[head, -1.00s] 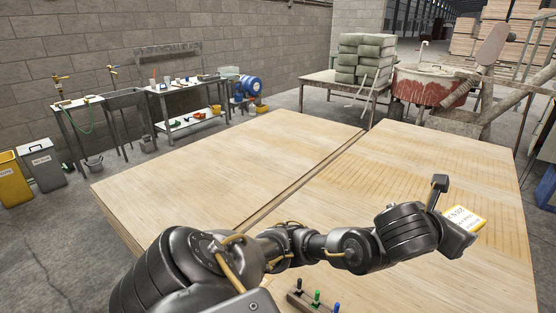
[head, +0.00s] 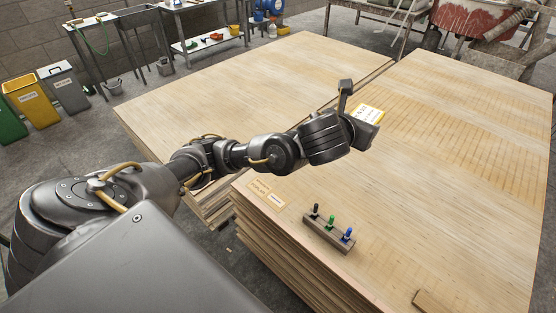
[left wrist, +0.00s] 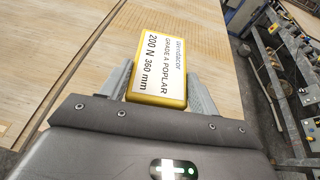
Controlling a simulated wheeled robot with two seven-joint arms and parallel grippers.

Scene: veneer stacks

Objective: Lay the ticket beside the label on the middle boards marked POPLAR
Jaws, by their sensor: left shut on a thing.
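The ticket (head: 369,111) is a white card with a yellow edge. My left gripper (head: 360,112) is shut on it and holds it over the boards. In the left wrist view the ticket (left wrist: 160,62) sits between the two fingers and reads "GRADE A POPLAR, 200 N 360 mm". A stack of boards (head: 440,190) fills the right of the head view. On its near left corner lie a tan label (head: 259,186) and a paler label (head: 276,199), side by side; their print is too small to read. My right gripper is not in view.
A rack with black, green and blue-topped items (head: 329,233) stands on the stack near the labels. A small wooden piece (head: 432,302) lies at its near edge. Another board stack (head: 220,110) lies left across a narrow gap. Bins (head: 30,98) stand far left.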

